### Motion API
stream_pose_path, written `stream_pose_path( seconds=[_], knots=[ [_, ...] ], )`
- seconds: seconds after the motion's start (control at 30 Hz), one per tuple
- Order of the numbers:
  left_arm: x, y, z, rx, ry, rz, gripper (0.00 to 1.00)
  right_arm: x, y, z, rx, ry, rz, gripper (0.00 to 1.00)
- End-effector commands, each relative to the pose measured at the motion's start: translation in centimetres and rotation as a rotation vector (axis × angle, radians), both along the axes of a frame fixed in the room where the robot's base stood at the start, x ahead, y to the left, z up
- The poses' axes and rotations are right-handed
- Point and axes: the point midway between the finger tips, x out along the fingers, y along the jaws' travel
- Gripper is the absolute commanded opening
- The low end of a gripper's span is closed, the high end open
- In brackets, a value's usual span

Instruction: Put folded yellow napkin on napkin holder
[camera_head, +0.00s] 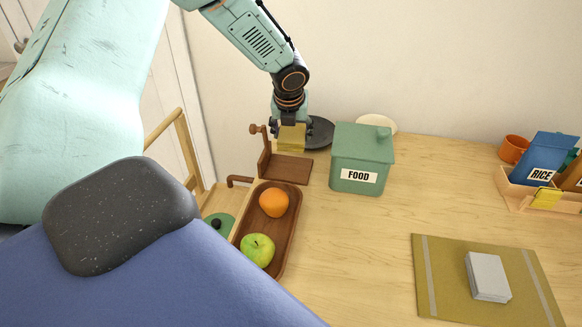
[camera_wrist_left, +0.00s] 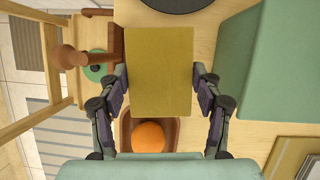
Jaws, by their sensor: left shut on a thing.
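The folded yellow napkin (camera_head: 291,138) is held in my left gripper (camera_head: 291,124), which is shut on it. The napkin hangs above the brown wooden napkin holder (camera_head: 288,170), which has a flat base, an upright and a knobbed arm at left. In the left wrist view the napkin (camera_wrist_left: 158,65) fills the space between the fingers of the left gripper (camera_wrist_left: 159,84). The holder's knob (camera_wrist_left: 72,57) shows to its left there, and the napkin hides most of the holder. The gap between napkin and base is hard to judge. My right gripper is not in view.
A green FOOD box (camera_head: 361,160) stands close right of the holder, with a dark plate (camera_head: 321,133) behind. A wooden tray (camera_head: 283,240) with an orange and an apple lies in front. A mat (camera_head: 432,285) with a grey stack is at right; the table's middle is clear.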

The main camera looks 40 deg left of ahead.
Motion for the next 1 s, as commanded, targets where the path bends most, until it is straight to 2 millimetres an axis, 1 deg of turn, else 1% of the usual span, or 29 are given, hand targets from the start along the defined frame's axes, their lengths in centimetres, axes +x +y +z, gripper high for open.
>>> stream_pose_path(
  seconds=[0.03, 0.1, 0.2, 0.27, 0.5, 0.6, 0.77, 1.0],
  knots=[
    [0.1, 0.5, 0.0, -0.003, -0.002, -0.024, 0.16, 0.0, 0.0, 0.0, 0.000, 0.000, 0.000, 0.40],
    [0.2, 1.0, 0.0, -0.003, -0.001, -0.060, 0.16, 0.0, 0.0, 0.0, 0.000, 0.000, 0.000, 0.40],
    [0.4, 1.4, 0.0, -0.001, 0.001, -0.092, 0.16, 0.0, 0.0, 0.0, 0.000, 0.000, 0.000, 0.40],
    [0.4, 1.5, -0.4, 0.000, 0.002, -0.103, 0.16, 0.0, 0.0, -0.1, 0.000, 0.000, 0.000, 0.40],
    [0.3, 1.5, -4.7, 0.002, 0.006, -0.110, 0.16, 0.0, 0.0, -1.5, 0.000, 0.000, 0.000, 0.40],
    [0.4, 1.5, -5.9, 0.001, 0.003, -0.108, 0.16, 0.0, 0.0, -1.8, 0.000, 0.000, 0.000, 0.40],
    [0.4, 1.5, -6.7, 0.001, 0.003, -0.108, 0.16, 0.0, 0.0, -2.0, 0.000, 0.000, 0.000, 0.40],
    [0.3, 1.5, -9.9, 0.000, 0.005, -0.108, 0.16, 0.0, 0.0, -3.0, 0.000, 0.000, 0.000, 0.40]
  ],
)
